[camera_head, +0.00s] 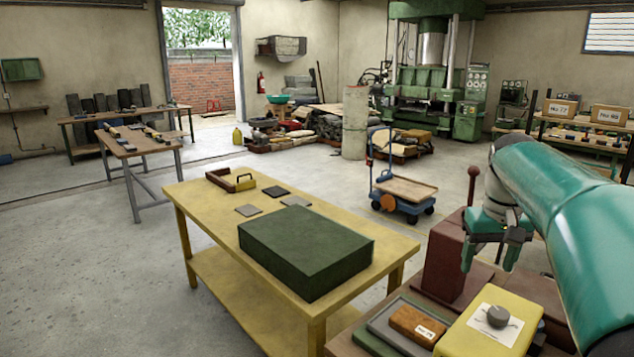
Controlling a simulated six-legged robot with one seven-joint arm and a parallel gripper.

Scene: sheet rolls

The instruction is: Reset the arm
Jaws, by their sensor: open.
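My gripper (492,256) hangs at the right of the head view, at the end of my teal arm. Its two fingers point down and stand apart, with nothing visible between them. It appears in front of a dark red metal block (450,262) with a red-knobbed lever; how far apart they are I cannot tell. My forearm fills the right edge and hides part of the bench behind it.
Below my gripper are a yellow box (487,325) and an orange block (418,324). A blue trolley (402,201) stands behind. The left floor is clear.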

